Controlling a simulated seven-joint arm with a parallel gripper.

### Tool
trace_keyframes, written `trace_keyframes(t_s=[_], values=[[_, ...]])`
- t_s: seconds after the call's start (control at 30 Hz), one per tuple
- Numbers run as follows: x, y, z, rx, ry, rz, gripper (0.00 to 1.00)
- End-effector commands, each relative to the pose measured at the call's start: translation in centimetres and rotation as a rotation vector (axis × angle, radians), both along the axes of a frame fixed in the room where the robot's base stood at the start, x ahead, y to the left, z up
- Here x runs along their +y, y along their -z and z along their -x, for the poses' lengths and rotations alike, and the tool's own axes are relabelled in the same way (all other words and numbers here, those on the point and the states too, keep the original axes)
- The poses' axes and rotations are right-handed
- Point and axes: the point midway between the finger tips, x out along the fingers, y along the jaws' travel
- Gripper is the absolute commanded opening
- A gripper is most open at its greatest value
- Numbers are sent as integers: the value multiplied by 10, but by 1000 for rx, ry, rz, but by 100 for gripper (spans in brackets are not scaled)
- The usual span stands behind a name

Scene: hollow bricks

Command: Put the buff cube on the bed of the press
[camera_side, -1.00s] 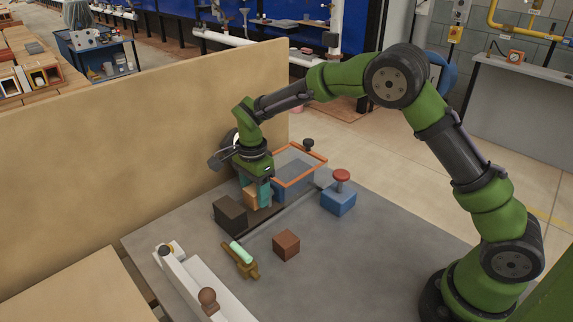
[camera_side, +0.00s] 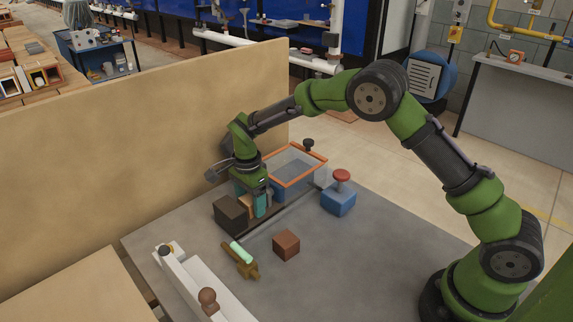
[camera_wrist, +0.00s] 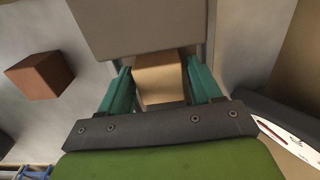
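The buff cube (camera_wrist: 160,78) is between the two teal fingers of my gripper (camera_wrist: 158,85) in the wrist view, with a finger against each side. In the side view my gripper (camera_side: 255,200) points down, and the buff cube is mostly hidden by its fingers. A dark brown block (camera_side: 230,214) stands right beside it; the same block (camera_wrist: 140,25) fills the top of the wrist view. A low brown strip (camera_side: 265,222) shows under the fingers. I cannot tell for sure which part is the press bed, or whether the cube touches it.
A blue box with an orange rim (camera_side: 319,157) stands behind my gripper. A blue block with a red button (camera_side: 338,200) is to its right. A red-brown cube (camera_side: 286,245) and a brass piece with a pale green roll (camera_side: 241,252) lie in front. The right table area is clear.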

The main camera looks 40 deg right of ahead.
Motion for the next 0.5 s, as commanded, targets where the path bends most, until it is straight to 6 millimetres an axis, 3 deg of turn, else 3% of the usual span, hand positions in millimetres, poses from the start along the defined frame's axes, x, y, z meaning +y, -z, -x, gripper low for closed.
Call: trace_keyframes(t_s=[0.1, 0.37, 0.5], values=[[0, 0, 0, 0, 0, 0, 78], [0, -1, 0, -1, 0, 0, 78], [0, -14, -1, -4, 0, 0, 78]])
